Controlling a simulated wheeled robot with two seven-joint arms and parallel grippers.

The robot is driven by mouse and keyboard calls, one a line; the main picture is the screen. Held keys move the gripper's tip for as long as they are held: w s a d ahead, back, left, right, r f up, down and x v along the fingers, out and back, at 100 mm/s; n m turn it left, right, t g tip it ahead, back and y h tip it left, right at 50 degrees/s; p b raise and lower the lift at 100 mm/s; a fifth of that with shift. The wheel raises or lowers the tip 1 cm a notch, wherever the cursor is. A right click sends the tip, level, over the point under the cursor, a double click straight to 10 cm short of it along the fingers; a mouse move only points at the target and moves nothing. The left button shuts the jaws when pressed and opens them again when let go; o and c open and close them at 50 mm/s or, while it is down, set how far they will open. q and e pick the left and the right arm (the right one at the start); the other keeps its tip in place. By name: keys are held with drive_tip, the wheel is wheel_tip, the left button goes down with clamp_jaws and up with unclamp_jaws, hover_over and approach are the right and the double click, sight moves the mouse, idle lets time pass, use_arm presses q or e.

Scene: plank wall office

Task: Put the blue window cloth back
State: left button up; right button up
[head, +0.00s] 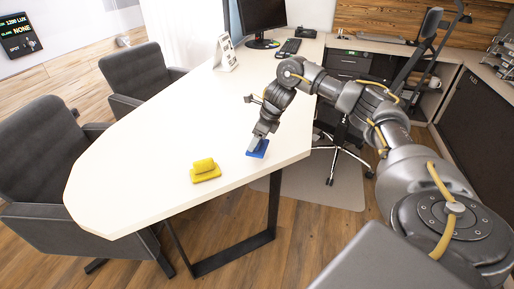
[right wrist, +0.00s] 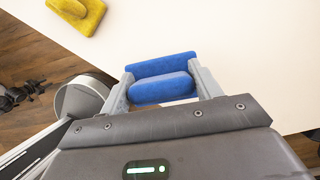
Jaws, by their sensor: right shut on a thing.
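The blue window cloth (head: 257,149) is at the near right part of the white table (head: 130,165). My right gripper (head: 256,144) comes down on it from above. In the right wrist view the cloth (right wrist: 162,78) shows as a flat blue base with a rounded blue grip, and the fingers (right wrist: 160,88) are shut on that grip from both sides. I cannot tell whether the cloth touches the tabletop or hangs just above it. My left gripper is not in view.
A yellow cloth (head: 204,170) of the same shape lies on the table to the left; it also shows in the right wrist view (right wrist: 78,12). A white stand (head: 225,54), monitor (head: 262,18) and keyboard (head: 290,47) are farther back. Grey chairs (head: 45,150) line the left side. The table's middle is clear.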

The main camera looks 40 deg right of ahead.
drive_tip(key=shift+w+d+f, duration=0.25)
drive_tip(key=shift+f, duration=0.3)
wheel_tip(320, 180, down, 3)
drive_tip(key=shift+w+d+f, duration=0.1)
drive_tip(key=shift+d+f, duration=0.05)
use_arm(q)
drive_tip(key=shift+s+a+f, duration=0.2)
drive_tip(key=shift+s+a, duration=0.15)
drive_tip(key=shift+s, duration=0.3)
use_arm(e)
drive_tip(key=o, duration=0.5)
drive_tip(key=shift+f, duration=0.1)
drive_tip(key=o, duration=0.5)
drive_tip(key=shift+c, duration=0.2)
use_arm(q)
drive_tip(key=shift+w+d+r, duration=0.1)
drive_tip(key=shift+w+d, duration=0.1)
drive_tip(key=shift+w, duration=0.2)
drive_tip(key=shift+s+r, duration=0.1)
